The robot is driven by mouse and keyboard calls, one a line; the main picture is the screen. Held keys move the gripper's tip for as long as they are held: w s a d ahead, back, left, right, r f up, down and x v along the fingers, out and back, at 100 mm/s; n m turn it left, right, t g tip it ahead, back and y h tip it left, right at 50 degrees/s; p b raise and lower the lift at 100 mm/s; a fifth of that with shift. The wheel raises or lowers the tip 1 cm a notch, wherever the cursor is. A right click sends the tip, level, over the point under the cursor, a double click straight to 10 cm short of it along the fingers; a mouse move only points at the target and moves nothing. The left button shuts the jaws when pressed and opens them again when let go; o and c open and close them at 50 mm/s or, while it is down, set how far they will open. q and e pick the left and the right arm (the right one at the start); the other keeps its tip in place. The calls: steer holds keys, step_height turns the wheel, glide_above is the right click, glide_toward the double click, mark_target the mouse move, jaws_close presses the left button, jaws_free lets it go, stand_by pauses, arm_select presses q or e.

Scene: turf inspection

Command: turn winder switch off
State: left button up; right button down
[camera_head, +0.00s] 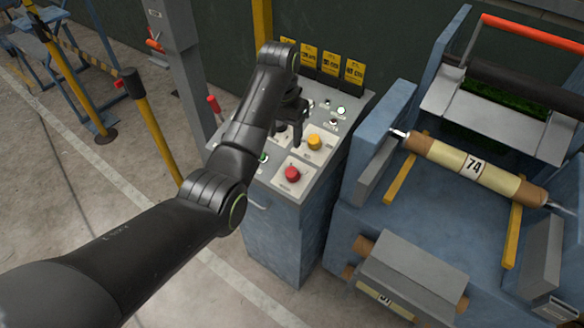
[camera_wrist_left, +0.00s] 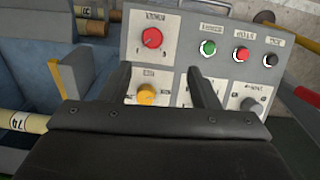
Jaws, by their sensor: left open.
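The control panel (camera_head: 324,160) sits on a blue-grey cabinet, with a red knob (camera_head: 292,174) and a yellow knob (camera_head: 314,142) on its top. My left gripper (camera_head: 285,128) is over the panel, close to the yellow knob. In the left wrist view its two fingers are open and apart, with the yellow knob (camera_wrist_left: 146,93) seen between them and the red knob (camera_wrist_left: 151,38) beyond. A grey knob (camera_wrist_left: 250,104) is right of the fingers. The labels are too blurred to tell which is the winder switch. Part of the panel is hidden by my left arm.
Green (camera_wrist_left: 207,47), red (camera_wrist_left: 240,53) and black (camera_wrist_left: 270,60) buttons line the panel. Yellow tags (camera_head: 331,63) stand behind it. A yellow post (camera_head: 156,135) stands at the left on open floor.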

arm_select(q)
step_height(320, 180, up, 3)
steer(key=d, duration=0.2)
steer(key=b, duration=0.6)
glide_above(292, 170)
step_height(292, 170, down, 6)
step_height(292, 170, down, 2)
steer(key=shift+s+d+f+m+p, duration=0.1)
steer(key=shift+f+m+p, duration=0.2)
steer(key=shift+p, duration=0.85)
step_height(292, 170, down, 8)
steer(key=shift+f+p, duration=0.1)
steer(key=shift+p, duration=0.3)
steer(key=c, duration=1)
steer(key=shift+o, duration=0.2)
